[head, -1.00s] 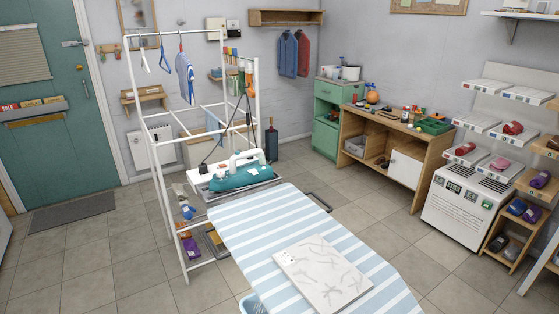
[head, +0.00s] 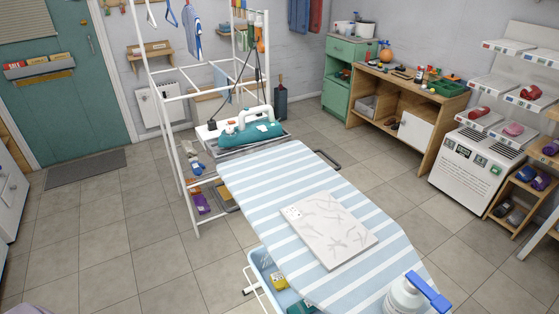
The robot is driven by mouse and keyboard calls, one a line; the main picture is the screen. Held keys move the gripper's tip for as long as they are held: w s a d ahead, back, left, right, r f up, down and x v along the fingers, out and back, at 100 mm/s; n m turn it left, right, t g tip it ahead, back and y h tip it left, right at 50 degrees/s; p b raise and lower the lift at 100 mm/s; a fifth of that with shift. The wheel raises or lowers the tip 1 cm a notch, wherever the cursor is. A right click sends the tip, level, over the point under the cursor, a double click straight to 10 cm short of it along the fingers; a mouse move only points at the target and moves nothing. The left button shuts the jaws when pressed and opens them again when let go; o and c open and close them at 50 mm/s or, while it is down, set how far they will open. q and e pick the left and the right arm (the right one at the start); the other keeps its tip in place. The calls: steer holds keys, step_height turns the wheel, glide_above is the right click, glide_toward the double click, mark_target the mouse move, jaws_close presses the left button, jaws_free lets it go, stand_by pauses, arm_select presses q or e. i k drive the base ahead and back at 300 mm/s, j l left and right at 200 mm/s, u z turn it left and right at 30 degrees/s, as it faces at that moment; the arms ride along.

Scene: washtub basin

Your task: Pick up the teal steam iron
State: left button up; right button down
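The teal steam iron (head: 250,135) has a teal body and a white handle arching over it. It sits on the rest at the far end of the blue-and-white striped ironing board (head: 240,178), near the middle top of the head view. Part of the white drying rack stands just behind and left of it. Neither of my grippers shows in the head view, so no contact with the iron is seen.
A white patterned panel (head: 330,228) lies on the board. A bottle with a blue top (head: 405,295) stands at the near end. A white drying rack (head: 160,110) stands left of the iron. Floor at left (head: 90,235) is clear.

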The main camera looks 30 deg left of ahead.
mark_target(247, 125)
steer(key=z, duration=0.25)
steer(key=l+z, duration=0.4)
steer(key=i+l+z, duration=0.1)
steer(key=l+z, duration=0.25)
steer(key=i+l, duration=1)
steer(key=i, duration=0.15)
steer(key=i+u, duration=0.35)
steer(key=i, duration=0.2)
steer(key=i+l+u, duration=0.1)
steer(key=i+u, duration=0.3)
steer(key=i, duration=0.15)
steer(key=i+l+u, duration=0.35)
steer(key=i, duration=0.2)
steer(key=i+j+u, duration=0.25)
steer(key=i+u, duration=0.2)
steer(key=i+j+u, duration=0.1)
steer(key=i+u, duration=0.65)
steer(key=u, duration=0.15)
steer(key=i+l+u, duration=0.2)
steer(key=i+u, duration=0.2)
